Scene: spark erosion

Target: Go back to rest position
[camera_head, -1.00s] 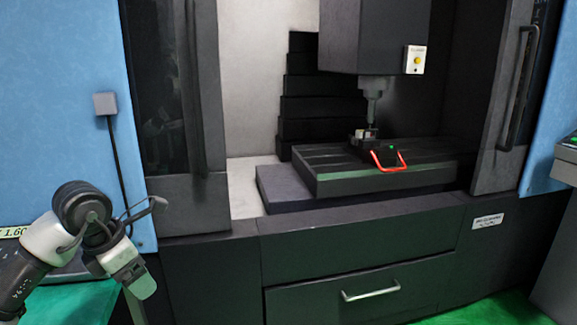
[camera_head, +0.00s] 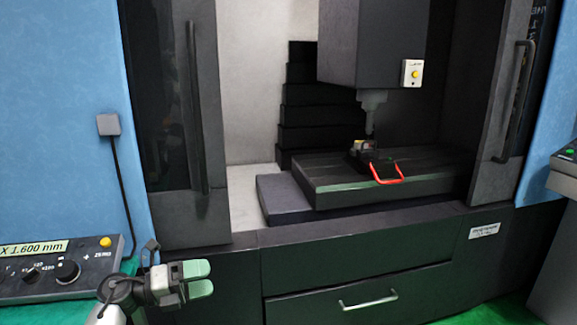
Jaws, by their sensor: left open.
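My left gripper (camera_head: 200,279) is low at the left of the head view, in front of the machine's dark lower front. Its two green-tipped fingers point right, and it is open with nothing between the fingers. It is well apart from the machine table (camera_head: 330,192). My right gripper is not in view. Inside the machine, a red handle (camera_head: 387,180) sticks out at the front of a small dark fixture (camera_head: 366,160) on the table. The spindle head (camera_head: 372,45) hangs above, its tool (camera_head: 373,115) reaching down close to the fixture.
A control box (camera_head: 60,270) with a display reading X 1.600 mm stands left of my gripper. The machine's door handles (camera_head: 523,95), drawer handle (camera_head: 369,302) and right-hand console (camera_head: 562,170) also show. Green floor is at the lower right.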

